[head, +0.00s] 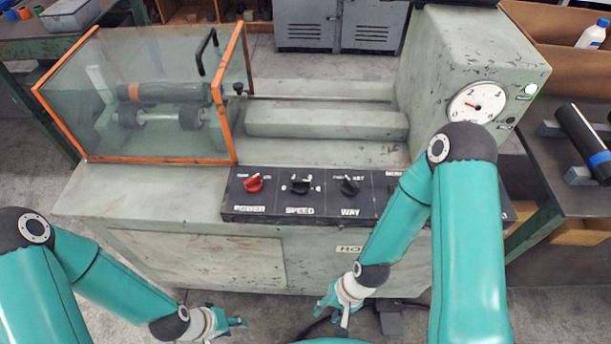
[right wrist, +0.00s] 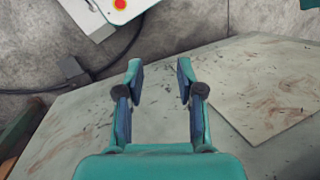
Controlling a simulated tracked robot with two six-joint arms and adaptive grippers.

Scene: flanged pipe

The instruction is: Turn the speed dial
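The speed dial (head: 300,185) is a black knob above the label SPEED on the dark control panel (head: 262,210) at the front of the machine. It stands between the red power knob (head: 253,183) and the black way knob (head: 349,186). My right gripper (head: 334,314) is below the panel in front of the machine, apart from the dials. Its two fingers are spread with nothing between them in the right wrist view (right wrist: 160,78). My left gripper (head: 238,323) is low and to the left, also apart from the panel; its finger gap is too small to read.
A glass guard with an orange frame (head: 235,110) stands behind the panel at left. A gauge (head: 477,103) is on the grey housing at right. My right arm covers the panel's right part. A bench with a dark cylinder (head: 583,142) is at far right.

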